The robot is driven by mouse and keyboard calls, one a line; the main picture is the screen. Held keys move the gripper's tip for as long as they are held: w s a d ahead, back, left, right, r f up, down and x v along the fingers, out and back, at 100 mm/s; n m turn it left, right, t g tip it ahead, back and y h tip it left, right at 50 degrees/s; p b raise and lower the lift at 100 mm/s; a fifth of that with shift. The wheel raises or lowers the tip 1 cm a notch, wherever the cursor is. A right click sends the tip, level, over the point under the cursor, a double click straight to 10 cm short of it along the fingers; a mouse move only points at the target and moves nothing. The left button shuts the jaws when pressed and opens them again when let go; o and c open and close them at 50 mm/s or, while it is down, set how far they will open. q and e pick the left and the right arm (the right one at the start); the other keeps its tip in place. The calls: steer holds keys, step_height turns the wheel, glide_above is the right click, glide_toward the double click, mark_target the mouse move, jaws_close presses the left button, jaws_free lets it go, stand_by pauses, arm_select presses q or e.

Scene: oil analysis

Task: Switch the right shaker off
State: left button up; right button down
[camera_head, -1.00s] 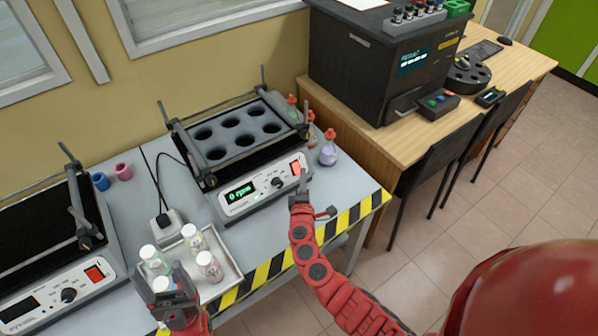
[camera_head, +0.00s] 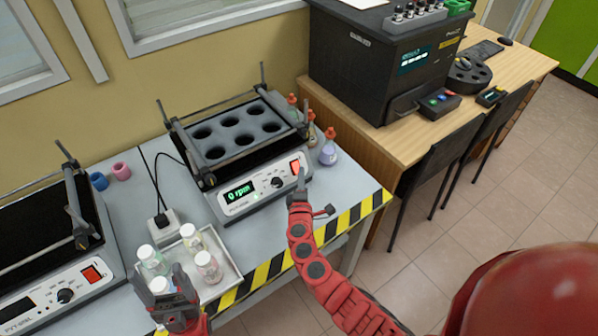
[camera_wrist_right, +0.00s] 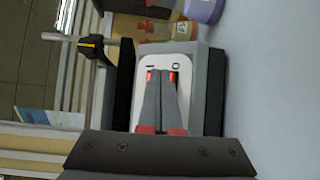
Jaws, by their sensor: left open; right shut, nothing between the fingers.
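The right shaker (camera_head: 240,212) stands on the grey bench. Its front panel has a knob, a display (camera_head: 239,192) lit green with "0 rpm", and a red rocker switch (camera_head: 295,166) at the right end. My right gripper (camera_head: 300,180) is shut and empty, with its tips at the switch. My left gripper (camera_head: 168,290) is open near the tray of bottles.
The left shaker (camera_head: 50,290) has a dark display and a red switch. A tray (camera_head: 228,280) holds several white-capped bottles. Flasks (camera_head: 328,150) stand right of the right shaker. A power socket (camera_head: 163,224) lies between the shakers. Striped tape marks the bench's front edge.

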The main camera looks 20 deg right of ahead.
steer(key=shift+w+f, duration=0.1)
stand_by(0.6)
steer(key=shift+s+d+r, duration=0.15)
steer(key=shift+s+r, duration=0.3)
steer(key=shift+s, duration=0.1)
steer(key=shift+p, duration=0.3)
steer(key=s+r+p, duration=0.1)
steer(key=s, duration=0.1)
steer(key=s+d+r+p, duration=0.1)
steer(key=s+r, duration=0.1)
steer(key=shift+d+p, duration=0.2)
steer(key=shift+p, duration=0.1)
steer(key=shift+f, duration=0.1)
